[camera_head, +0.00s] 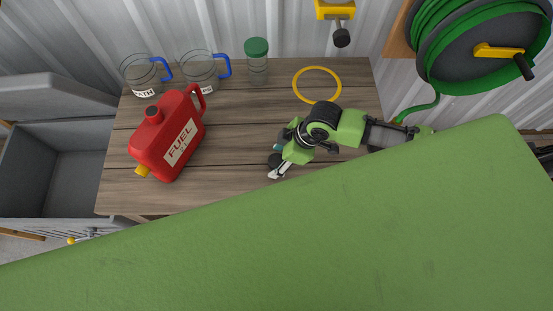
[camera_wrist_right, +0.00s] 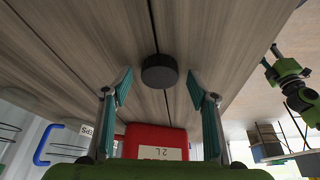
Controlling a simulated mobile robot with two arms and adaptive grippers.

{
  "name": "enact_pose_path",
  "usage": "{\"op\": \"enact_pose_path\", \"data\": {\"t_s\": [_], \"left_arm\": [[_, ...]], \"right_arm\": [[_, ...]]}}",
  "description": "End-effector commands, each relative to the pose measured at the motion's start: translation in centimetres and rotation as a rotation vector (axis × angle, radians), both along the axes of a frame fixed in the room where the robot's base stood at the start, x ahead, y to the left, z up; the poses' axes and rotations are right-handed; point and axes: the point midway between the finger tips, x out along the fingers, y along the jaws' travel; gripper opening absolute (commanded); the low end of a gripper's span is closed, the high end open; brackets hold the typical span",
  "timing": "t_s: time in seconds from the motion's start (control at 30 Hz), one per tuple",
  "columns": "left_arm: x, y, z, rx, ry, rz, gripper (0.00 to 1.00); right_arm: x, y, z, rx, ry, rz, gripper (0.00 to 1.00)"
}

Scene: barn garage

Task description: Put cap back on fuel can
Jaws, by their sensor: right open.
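The red fuel can (camera_head: 172,142) stands on the wooden table (camera_head: 240,190), its yellow spout at the lower left. Its neck on top looks dark; I cannot tell if it is an open mouth. The can also shows at the bottom of the right wrist view (camera_wrist_right: 158,140). A round black cap (camera_wrist_right: 160,70) lies on the table to the can's right. My right gripper (camera_head: 275,161) is open above the cap, with the cap between and beyond its fingers, not gripped. A green and black arm, seemingly my left with its gripper (camera_wrist_right: 274,62), shows at the wrist view's right edge.
Two glass jugs (camera_head: 200,72) with blue handles, a green-lidded jar (camera_head: 257,62) and a yellow ring (camera_head: 317,70) stand or lie at the back of the table. A grey open bin (camera_head: 30,95) is at left, a green hose reel (camera_head: 475,45) on the wall at right.

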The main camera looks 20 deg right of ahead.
Motion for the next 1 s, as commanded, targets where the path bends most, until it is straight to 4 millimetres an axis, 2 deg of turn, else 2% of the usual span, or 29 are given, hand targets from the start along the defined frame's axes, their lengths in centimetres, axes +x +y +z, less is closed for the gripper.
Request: {"op": "enact_pose_path", "data": {"t_s": [0.1,0.2,0.23,0.57,0.73,0.9,1.0], "left_arm": [[0.0,0.0,0.0,0.0,-0.001,0.0,0.4],[0.1,0.0,0.0,0.0,-0.001,0.0,0.4],[0.1,0.0,0.0,0.0,-0.001,0.0,0.4],[0.2,0.0,0.0,-0.001,-0.003,0.0,0.4],[0.2,-0.1,-0.3,-0.001,-0.003,0.0,0.4],[0.2,-0.1,-1.4,-0.001,-0.003,0.0,0.4],[0.2,-0.1,-1.4,-0.001,-0.003,0.0,0.4]], "right_arm": [[0.0,0.0,0.0,0.0,0.0,0.0,0.51],[0.0,0.0,0.0,0.0,0.0,-0.001,0.26],[0.0,0.0,0.0,0.0,0.0,-0.001,0.24],[0.0,0.0,0.1,0.0,0.0,-0.001,0.24],[0.1,-0.1,0.7,0.0,0.0,-0.001,0.24],[0.2,0.0,3.2,0.001,-0.006,0.001,0.24],[-1.5,1.7,5.7,0.006,-0.005,0.006,0.24]]}}
